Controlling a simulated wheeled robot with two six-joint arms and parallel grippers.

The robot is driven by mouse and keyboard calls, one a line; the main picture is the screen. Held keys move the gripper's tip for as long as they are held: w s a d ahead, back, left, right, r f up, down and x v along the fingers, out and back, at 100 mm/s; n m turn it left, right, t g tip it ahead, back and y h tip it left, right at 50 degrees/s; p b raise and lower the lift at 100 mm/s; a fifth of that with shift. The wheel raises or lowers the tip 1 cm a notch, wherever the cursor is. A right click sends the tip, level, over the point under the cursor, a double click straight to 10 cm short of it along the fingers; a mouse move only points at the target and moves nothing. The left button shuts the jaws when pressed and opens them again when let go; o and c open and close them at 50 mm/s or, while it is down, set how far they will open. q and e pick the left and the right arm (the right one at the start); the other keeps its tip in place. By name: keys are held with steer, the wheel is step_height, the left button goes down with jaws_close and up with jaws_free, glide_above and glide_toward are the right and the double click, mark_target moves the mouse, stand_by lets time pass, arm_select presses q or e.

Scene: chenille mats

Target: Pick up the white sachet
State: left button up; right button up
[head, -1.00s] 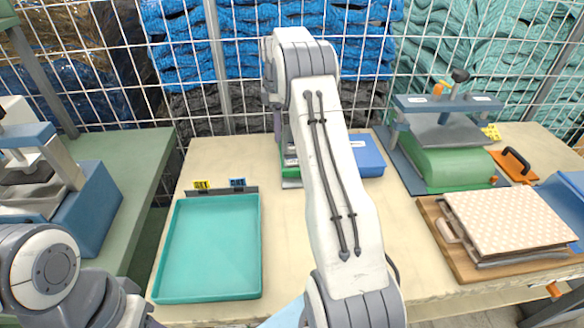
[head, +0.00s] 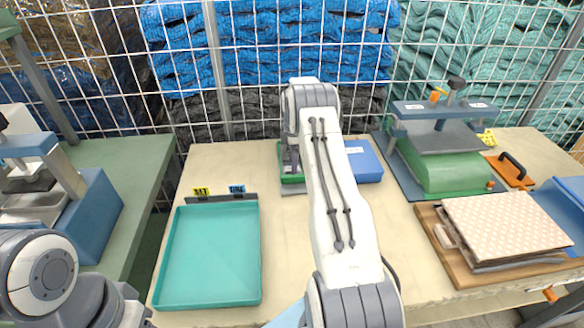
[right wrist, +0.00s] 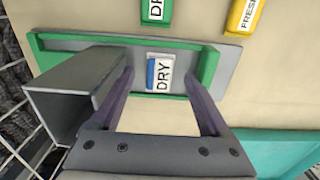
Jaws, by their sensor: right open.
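The white sachet (right wrist: 160,73) has a blue end and the word DRY. It lies on a grey plate with green edges (right wrist: 208,68) in the right wrist view. My right gripper (right wrist: 166,84) is open, with its two fingers on either side of the sachet and a gap to each. I cannot tell how far above the plate the fingertips are. In the head view my right gripper (head: 291,162) is partly hidden by my own arm, over the green-edged plate (head: 291,188), and the sachet is hidden. My left gripper is out of view.
A square grey hollow piece (right wrist: 72,100) stands close beside the left finger. Green (right wrist: 156,10) and yellow FRESH (right wrist: 243,15) tags lie beyond the plate. A teal tray (head: 210,255) is at left, a blue box (head: 363,163) behind my arm, and a green press (head: 445,165) at right.

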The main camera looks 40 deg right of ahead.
steer(key=shift+f, duration=0.6)
jaws_close()
steer(key=shift+r, duration=0.15)
